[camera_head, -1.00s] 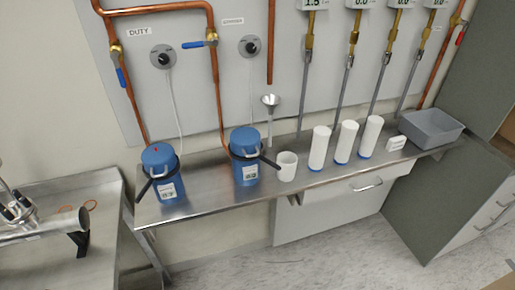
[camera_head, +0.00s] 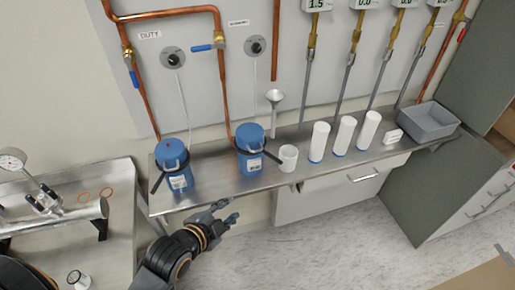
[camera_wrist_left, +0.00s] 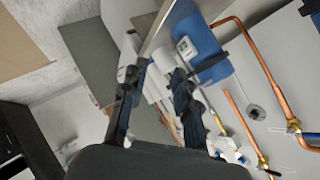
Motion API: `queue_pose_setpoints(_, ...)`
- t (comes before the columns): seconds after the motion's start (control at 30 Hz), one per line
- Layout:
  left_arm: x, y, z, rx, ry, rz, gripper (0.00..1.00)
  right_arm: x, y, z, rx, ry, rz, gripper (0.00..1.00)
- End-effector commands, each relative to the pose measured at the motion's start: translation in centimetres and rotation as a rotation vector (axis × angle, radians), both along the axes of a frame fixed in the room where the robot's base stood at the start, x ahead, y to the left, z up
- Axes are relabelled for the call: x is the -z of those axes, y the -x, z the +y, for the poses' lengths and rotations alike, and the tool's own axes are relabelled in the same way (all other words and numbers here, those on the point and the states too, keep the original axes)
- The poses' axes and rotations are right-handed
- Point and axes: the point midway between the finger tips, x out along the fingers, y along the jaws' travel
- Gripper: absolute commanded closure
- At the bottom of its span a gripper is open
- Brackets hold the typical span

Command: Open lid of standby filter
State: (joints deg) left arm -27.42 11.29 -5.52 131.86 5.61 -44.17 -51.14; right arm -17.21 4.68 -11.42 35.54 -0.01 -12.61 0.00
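The standby filter (camera_head: 250,160) is a blue canister upright on the steel shelf, below the standby label. Its round blue lid (camera_head: 249,133) is on top, and a black bar crosses the body below it. A similar blue duty filter (camera_head: 176,172) with a lid stands to its left. My left gripper (camera_head: 229,211) is in front of and below the shelf edge, apart from both filters. Its fingers are spread and empty, as the left wrist view also shows (camera_wrist_left: 155,85). A blue canister (camera_wrist_left: 207,55) appears beyond them there; which filter it is I cannot tell. My right gripper is out of view.
A white cup (camera_head: 288,158) stands just right of the standby filter. Several white cylinders (camera_head: 344,135) and a grey bin (camera_head: 430,122) stand further right on the shelf (camera_head: 220,186). Copper pipes (camera_head: 223,90) run down behind the filters. A second bench (camera_head: 75,240) is at left.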

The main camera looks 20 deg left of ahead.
Motion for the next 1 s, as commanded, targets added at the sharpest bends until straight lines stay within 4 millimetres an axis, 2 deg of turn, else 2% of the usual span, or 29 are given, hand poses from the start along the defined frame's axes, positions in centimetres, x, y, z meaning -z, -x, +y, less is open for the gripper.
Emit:
queue_pose_setpoints(0.1,-2.9,-2.7,0.1,0.112,-0.174,-0.226,0.7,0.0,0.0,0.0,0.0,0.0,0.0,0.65)
queue_pose_setpoints(0.2,-4.8,-4.0,0.2,0.163,-0.295,-0.371,0.7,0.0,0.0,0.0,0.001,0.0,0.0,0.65)
queue_pose_setpoints(0.33,-6.2,-4.8,0.4,0.185,-0.378,-0.464,0.7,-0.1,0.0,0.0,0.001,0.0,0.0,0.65)
queue_pose_setpoints(0.47,-6.5,-5.8,0.3,0.187,-0.395,-0.483,0.7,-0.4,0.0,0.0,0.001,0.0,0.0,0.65)
queue_pose_setpoints(0.57,-6.4,-7.2,0.0,0.186,-0.392,-0.482,0.7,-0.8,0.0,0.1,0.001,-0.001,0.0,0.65)
queue_pose_setpoints(1.0,-5.1,-15.8,-1.8,0.186,-0.39,-0.478,0.7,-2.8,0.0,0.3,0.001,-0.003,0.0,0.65)
